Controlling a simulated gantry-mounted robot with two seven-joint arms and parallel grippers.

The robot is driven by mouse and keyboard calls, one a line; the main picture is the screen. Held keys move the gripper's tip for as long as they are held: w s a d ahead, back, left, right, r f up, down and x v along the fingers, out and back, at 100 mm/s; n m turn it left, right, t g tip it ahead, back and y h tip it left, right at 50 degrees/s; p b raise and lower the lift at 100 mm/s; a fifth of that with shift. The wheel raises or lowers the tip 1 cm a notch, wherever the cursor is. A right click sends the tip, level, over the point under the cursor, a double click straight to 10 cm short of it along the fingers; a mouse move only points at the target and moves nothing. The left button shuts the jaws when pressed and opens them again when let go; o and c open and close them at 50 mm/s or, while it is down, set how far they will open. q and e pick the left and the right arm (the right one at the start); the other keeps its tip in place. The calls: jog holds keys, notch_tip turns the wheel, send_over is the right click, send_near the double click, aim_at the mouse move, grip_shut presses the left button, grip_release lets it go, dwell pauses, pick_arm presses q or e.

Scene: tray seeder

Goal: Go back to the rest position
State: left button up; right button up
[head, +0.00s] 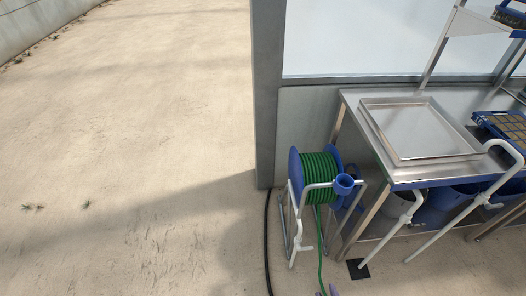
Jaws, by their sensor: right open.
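My left gripper is not in view.
A hose reel (294,168) with green hose stands beside a steel bench (362,133). On the bench are a shallow metal tray (377,132) and a blue seed tray (483,124). White pipe handles (463,211) stand in front. Bare floor (130,150) lies left.

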jog(key=s+r+m+g+y+p, duration=0.1)
jog(key=s+r+m+g, duration=0.15)
jog(key=r, duration=0.65)
jog(key=s+r+m+g+p, duration=0.1)
jog(key=s+r+m+g, duration=0.15)
jog(key=r, duration=0.75)
jog(key=s+g, duration=0.4)
jog(key=s, duration=0.2)
pick_arm(q)
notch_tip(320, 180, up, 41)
jog(key=p, duration=3.8)
pick_arm(e)
notch_tip(320, 180, up, 38)
jog(key=m, duration=0.1)
pick_arm(q)
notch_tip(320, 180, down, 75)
jog(key=b, duration=7.5)
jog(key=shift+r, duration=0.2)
pick_arm(e)
notch_tip(320, 180, down, 75)
jog(key=shift+d+t, duration=0.15)
jog(key=shift+t, duration=0.15)
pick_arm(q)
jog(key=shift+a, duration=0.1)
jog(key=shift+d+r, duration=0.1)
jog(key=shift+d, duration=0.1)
